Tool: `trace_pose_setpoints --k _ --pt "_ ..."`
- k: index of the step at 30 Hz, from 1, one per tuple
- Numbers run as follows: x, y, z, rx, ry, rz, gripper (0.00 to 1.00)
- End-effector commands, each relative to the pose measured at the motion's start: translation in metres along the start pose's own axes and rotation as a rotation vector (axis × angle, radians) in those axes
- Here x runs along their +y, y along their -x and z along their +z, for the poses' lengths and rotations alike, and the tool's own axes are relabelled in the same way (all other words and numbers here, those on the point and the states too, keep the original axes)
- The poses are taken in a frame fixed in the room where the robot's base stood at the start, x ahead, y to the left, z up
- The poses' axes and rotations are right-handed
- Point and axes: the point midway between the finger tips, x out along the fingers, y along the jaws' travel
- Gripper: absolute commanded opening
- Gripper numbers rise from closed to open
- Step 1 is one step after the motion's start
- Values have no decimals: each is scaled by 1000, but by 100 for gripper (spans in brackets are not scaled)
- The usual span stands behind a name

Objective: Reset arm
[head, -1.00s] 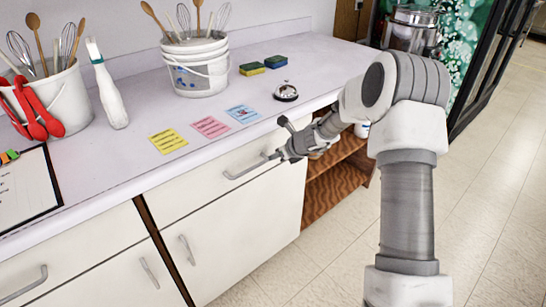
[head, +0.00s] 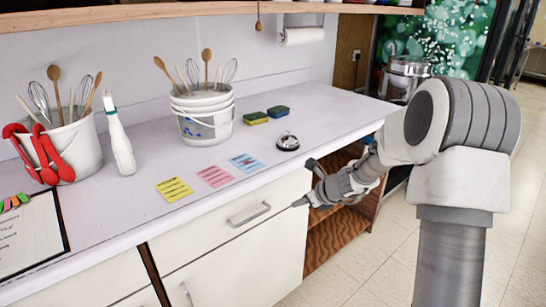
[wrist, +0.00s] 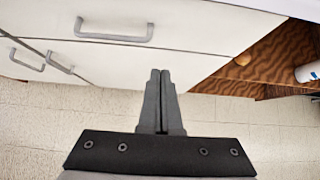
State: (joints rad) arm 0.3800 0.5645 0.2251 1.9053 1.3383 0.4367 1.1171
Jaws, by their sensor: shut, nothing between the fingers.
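My gripper (wrist: 160,75) is shut and empty in the wrist view, its two dark fingers together. It points at the white drawer and cabinet fronts. In the head view my gripper (head: 299,203) is in front of the counter, just right of the drawer handle (head: 248,213) and apart from it. The same handle shows above the fingertips in the wrist view (wrist: 113,37). The drawer front (head: 215,235) looks closed. My arm reaches in from the right, and part of the open shelf lies behind it.
The counter (head: 250,165) carries two utensil buckets (head: 203,118), a white bottle (head: 120,145), sponges (head: 268,115), a bell (head: 288,142) and coloured notes (head: 213,176). A wooden open shelf (head: 335,235) stands right of the drawers. The tiled floor (head: 385,265) on the right is clear.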

Motion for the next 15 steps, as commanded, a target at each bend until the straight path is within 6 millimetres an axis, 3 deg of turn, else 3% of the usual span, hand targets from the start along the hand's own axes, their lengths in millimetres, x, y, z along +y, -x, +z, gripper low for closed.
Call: trace_pose_setpoints --k 5,10,15 --pt "23 27 20 4 217 19 0" --pt "64 76 38 27 609 57 0" --pt "105 126 41 65 1001 97 0"
